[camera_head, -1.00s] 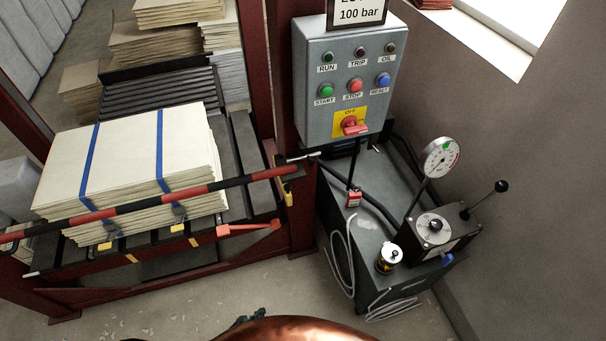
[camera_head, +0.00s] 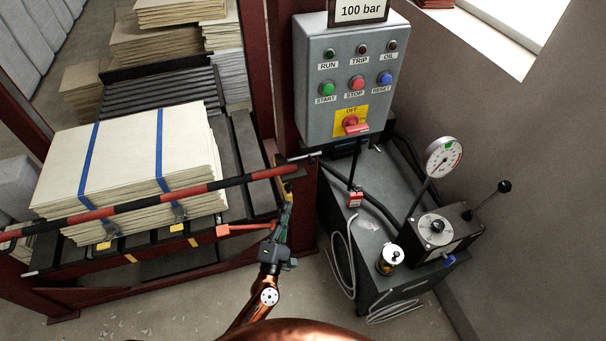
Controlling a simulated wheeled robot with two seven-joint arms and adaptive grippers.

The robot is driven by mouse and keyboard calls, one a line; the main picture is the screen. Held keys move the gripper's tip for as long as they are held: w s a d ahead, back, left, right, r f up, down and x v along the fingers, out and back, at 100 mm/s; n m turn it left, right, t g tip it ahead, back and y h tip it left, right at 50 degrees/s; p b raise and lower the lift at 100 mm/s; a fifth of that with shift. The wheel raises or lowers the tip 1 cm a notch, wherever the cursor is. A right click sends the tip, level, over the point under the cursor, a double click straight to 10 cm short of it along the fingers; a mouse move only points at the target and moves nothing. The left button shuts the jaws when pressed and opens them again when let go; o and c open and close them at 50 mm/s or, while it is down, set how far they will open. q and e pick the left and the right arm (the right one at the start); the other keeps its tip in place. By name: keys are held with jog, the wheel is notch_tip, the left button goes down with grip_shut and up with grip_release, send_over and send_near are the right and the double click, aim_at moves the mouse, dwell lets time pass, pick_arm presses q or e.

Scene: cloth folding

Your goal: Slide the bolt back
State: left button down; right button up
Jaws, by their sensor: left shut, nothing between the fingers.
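A bolt with a pale metal handle (camera_head: 306,157) sits at the right end of the red-and-black striped bar (camera_head: 190,193), by the dark red post. The bar lies across the front of a strapped stack of sheets (camera_head: 140,160). My left gripper (camera_head: 287,194) reaches up from the bottom of the picture. It is shut and empty, with its tips just below the bolt and the bar's right end. It partly covers a small yellow part there, and I cannot tell whether it touches it. My right gripper is not in view.
A red lever (camera_head: 245,228) lies left of my gripper. The grey control box (camera_head: 345,85) and the hydraulic unit (camera_head: 375,225) with a gauge (camera_head: 442,157) stand to the right. Looped hoses hang on the unit's front. Bare floor (camera_head: 180,295) shows at the front.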

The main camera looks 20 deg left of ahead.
aim_at(301, 176)
pick_arm(q)
jog(key=shift+w, duration=0.1)
jog(key=x, duration=0.4)
jog(key=d+p+x, duration=0.1)
jog(key=x, duration=0.2)
jog(key=p+x, duration=0.1)
jog(key=x, duration=0.3)
jog(key=shift+w+d+r, duration=0.25)
jog(key=shift+d+r, duration=0.15)
jog(key=shift+w+d+r, duration=0.25)
jog(key=shift+w+d, duration=0.2)
